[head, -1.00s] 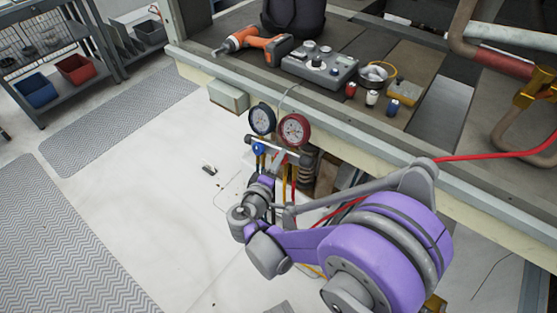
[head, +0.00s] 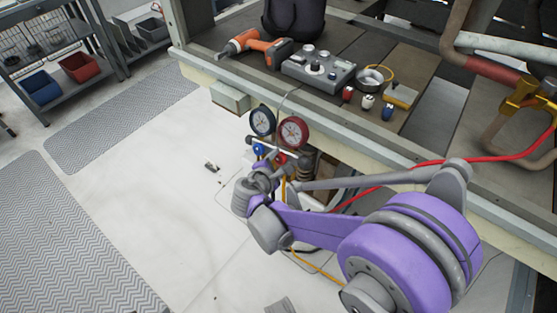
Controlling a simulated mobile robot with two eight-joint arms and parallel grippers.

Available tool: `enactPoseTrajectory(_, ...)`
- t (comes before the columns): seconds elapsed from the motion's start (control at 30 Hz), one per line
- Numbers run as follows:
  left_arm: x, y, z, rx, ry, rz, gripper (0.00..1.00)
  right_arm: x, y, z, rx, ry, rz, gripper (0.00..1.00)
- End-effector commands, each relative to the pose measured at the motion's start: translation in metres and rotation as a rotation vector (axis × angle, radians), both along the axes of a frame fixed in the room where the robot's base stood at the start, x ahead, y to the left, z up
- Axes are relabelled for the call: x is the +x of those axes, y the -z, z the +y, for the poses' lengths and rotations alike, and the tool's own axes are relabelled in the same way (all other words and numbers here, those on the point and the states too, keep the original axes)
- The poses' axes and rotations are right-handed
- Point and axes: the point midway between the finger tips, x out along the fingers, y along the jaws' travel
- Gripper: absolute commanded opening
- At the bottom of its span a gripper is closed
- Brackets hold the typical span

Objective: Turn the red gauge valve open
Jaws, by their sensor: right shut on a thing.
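The gauge set hangs at the bench's front edge, with a blue-rimmed gauge (head: 262,121) on the left and a red gauge (head: 293,132) on the right. A blue valve knob (head: 258,150) shows below the blue gauge. A small part of the red gauge valve (head: 281,158) shows below the red gauge. My right gripper (head: 272,170) is at the red valve, just below the manifold bar, and is shut on it. My purple and grey arm comes in from the lower right, and its wrist hides most of the fingers and the valve. My left gripper is out of view.
Hoses hang below the gauges, and a red hose (head: 490,157) runs right. On the bench lie an orange drill (head: 255,45), a grey control box (head: 318,70) and several small bottles.

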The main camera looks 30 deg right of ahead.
Motion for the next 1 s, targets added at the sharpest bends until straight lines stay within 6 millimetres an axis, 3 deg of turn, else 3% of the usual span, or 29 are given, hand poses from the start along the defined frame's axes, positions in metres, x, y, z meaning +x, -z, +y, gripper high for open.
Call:
enactPoseTrajectory(0.4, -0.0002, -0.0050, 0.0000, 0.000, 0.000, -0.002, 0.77, 0.0006, -0.0015, -0.0007, -0.049, -0.054, 0.145, 0.00)
enactPoseTrajectory(0.9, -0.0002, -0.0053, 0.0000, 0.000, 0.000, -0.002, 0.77, 0.0006, -0.0012, -0.0008, -0.054, -0.058, 0.158, 0.00)
enactPoseTrajectory(0.93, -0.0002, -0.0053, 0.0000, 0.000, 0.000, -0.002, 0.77, 0.0006, -0.0012, -0.0008, -0.054, -0.058, 0.158, 0.57)
enactPoseTrajectory(1.0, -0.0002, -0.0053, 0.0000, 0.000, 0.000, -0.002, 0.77, 0.0006, -0.0012, -0.0008, -0.054, -0.059, 0.158, 0.69)
